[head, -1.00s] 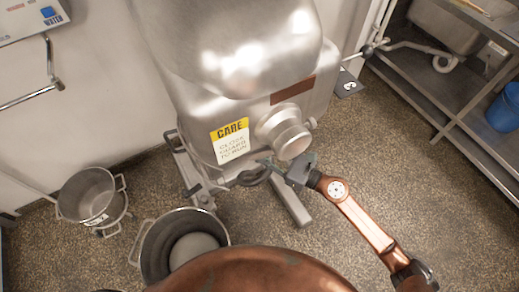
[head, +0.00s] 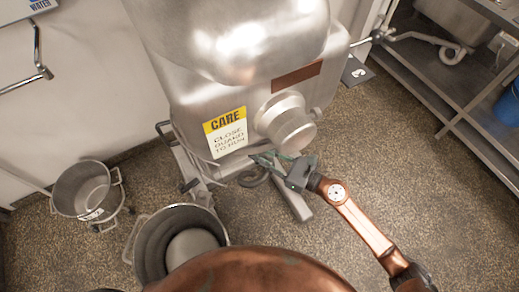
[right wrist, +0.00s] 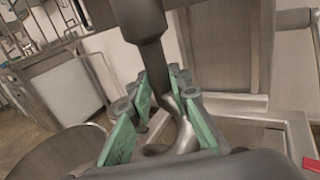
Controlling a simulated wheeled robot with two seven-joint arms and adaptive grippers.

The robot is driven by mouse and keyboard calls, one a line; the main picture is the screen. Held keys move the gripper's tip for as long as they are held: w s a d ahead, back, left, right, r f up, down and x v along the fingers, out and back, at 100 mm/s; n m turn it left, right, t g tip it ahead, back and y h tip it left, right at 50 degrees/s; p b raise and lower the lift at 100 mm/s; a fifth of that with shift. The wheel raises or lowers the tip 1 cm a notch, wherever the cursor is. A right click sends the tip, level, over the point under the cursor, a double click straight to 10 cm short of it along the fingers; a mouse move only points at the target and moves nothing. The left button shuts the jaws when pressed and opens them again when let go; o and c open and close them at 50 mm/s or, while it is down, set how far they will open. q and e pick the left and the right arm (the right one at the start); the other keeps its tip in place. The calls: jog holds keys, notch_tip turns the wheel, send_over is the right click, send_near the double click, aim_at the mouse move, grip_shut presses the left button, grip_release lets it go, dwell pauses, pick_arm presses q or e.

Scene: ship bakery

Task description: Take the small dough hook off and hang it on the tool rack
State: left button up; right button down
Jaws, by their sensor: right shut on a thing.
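The dough hook (right wrist: 187,125) is grey metal and curls between my right gripper's green finger pads in the right wrist view. Its thick shank (right wrist: 141,22) rises toward the top of that view. My right gripper (head: 272,163) is shut on the hook, beneath the front of the big steel mixer (head: 228,95). It also shows in the right wrist view (right wrist: 163,115). Whether the shank is still seated in the mixer is hidden in the head view. My left gripper is out of view. I cannot make out a tool rack.
Two metal pots stand on the floor at left, a smaller one (head: 66,205) and a larger one (head: 150,248). A steel shelf unit (head: 455,100) with a blue bucket (head: 508,105) is at right. Speckled floor is clear at right.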

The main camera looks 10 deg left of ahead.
jog(key=shift+r, duration=0.15)
pick_arm(q)
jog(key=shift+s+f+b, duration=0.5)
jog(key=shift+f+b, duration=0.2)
jog(key=shift+b, duration=0.1)
pick_arm(e)
jog(key=shift+v, duration=2.8)
pick_arm(q)
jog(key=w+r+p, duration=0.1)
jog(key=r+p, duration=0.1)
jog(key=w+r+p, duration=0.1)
jog(key=p, duration=0.1)
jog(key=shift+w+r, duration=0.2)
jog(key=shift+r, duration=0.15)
pick_arm(e)
notch_tip(320, 180, up, 5)
jog(key=shift+r, duration=0.15)
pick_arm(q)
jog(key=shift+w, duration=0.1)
